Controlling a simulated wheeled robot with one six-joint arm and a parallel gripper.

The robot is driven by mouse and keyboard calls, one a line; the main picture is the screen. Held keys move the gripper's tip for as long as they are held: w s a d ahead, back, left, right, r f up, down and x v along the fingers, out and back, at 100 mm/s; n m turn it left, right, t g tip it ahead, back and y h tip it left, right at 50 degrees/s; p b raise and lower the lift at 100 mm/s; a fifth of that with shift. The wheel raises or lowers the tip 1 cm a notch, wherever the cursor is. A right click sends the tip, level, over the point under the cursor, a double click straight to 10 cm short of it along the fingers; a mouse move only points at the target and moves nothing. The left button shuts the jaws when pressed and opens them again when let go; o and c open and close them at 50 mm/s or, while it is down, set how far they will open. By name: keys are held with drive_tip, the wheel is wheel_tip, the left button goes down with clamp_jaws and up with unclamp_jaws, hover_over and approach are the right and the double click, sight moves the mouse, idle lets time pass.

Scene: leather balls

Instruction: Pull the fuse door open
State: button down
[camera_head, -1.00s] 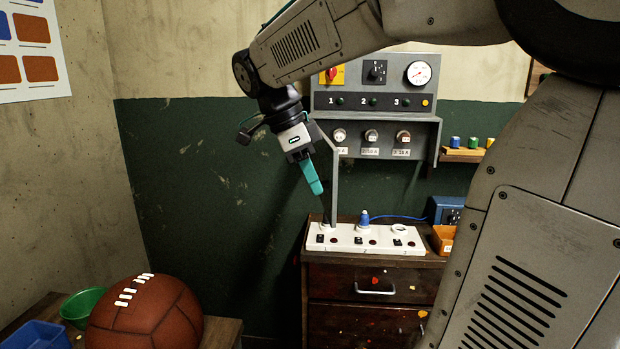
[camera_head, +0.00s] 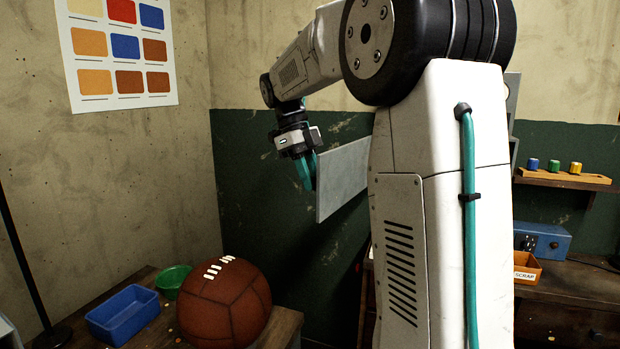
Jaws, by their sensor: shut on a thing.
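The fuse door (camera_head: 343,178) is a flat grey panel standing out from the wall, with its broad face in view. Its right part is hidden behind my arm. My gripper (camera_head: 306,171) has teal fingers and is at the door's left free edge, shut on it. The exact contact at the fingertips is hard to make out. The fuse box (camera_head: 512,105) is almost wholly hidden behind my arm; only a thin grey strip of its right side shows.
A brown leather ball (camera_head: 224,305) sits on a table at lower left, beside a blue bin (camera_head: 123,314) and a green bowl (camera_head: 173,281). At right are a shelf (camera_head: 562,178) with coloured fuses, a blue box (camera_head: 543,241) and an orange scrap bin (camera_head: 527,268).

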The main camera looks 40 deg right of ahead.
drive_tip(key=c, duration=1.1)
unclamp_jaws()
drive_tip(key=v, duration=0.7)
drive_tip(key=shift+w+a+r, duration=0.1)
drive_tip(key=shift+w+r, duration=0.05)
drive_tip(key=shift+r, duration=0.2)
